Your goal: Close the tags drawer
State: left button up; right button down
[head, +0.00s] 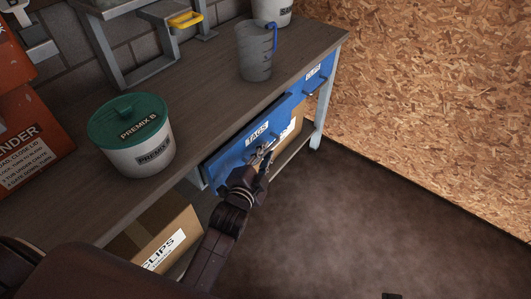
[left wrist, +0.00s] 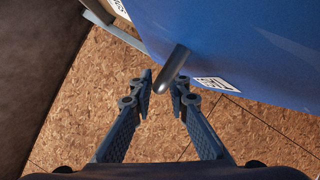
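The tags drawer (head: 229,155) has a blue front with a white TAGS label (head: 257,133), under the front edge of the workbench. My left gripper (head: 264,153) is at the drawer front, just below the label. In the left wrist view its two fingers (left wrist: 161,80) are apart, with the dark drawer handle (left wrist: 177,62) reaching toward the space between their tips. I cannot tell whether they touch it. The blue front (left wrist: 235,40) fills the upper right there.
On the workbench (head: 205,95) stand a green-lidded PREMIX B bucket (head: 134,140) and a grey jug (head: 255,55). Another blue drawer (head: 318,78) lies farther right. A cardboard box (head: 155,243) sits below. The floor (head: 370,220) at right is clear.

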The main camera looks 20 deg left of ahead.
aim_at(251, 150)
pick_arm(q)
jog(key=shift+w, duration=0.3)
pick_arm(e)
jog(key=shift+r, duration=0.25)
pick_arm(q)
grip_shut()
jog(key=shift+a, duration=0.1)
pick_arm(e)
jog(key=shift+r, duration=0.1)
